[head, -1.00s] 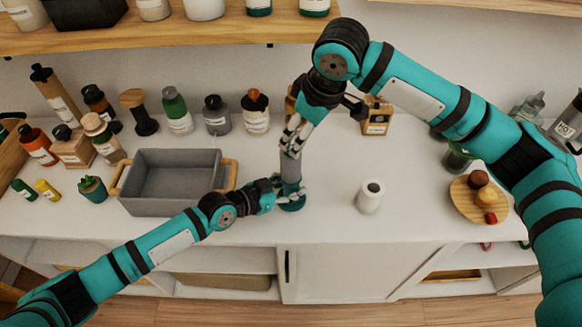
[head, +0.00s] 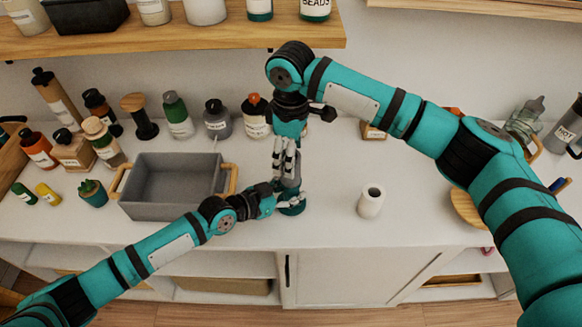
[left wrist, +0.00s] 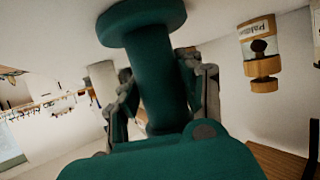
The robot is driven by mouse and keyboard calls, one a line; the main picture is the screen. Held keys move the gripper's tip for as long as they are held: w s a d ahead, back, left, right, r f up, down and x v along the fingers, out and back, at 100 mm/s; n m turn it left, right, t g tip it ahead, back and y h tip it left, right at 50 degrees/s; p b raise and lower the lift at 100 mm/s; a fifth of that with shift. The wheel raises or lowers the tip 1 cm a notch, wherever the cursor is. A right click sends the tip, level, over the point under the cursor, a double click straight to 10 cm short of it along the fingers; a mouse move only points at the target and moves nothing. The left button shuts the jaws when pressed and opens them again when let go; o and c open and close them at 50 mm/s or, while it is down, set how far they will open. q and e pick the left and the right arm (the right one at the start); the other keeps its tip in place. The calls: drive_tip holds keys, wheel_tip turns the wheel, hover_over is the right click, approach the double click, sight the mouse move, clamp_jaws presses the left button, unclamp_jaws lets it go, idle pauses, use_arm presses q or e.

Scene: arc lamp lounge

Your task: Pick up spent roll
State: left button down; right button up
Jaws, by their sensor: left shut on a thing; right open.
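A dark teal holder (head: 292,210) with a round base stands on the white counter. In the left wrist view its thick teal post (left wrist: 155,85) and disc fill the middle. My left gripper (head: 284,198) is shut on the post, low down near the base; its fingers (left wrist: 165,95) lie on both sides. A grey cylinder, seemingly the spent roll (head: 291,182), stands upright above the left gripper, mostly hidden. My right gripper (head: 286,165) is open, pointing down, with its fingers at the cylinder's upper part. Whether they touch it is hidden.
A white roll (head: 370,200) stands free to the right. A grey bin (head: 165,205) with wooden handles is close on the left. Several bottles line the back, including a white-labelled one (head: 256,122). A wooden shelf (head: 200,42) hangs above. The front right counter is clear.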

use_arm(q)
drive_tip(key=shift+f, duration=0.1)
use_arm(e)
wheel_tip(320, 180, down, 5)
drive_tip(key=shift+s+r, duration=0.1)
drive_tip(key=c, duration=1)
use_arm(q)
drive_tip(key=shift+s, duration=0.1)
use_arm(e)
wheel_tip(320, 180, up, 19)
idle(0.3)
use_arm(q)
drive_tip(key=c, duration=0.7)
unclamp_jaws()
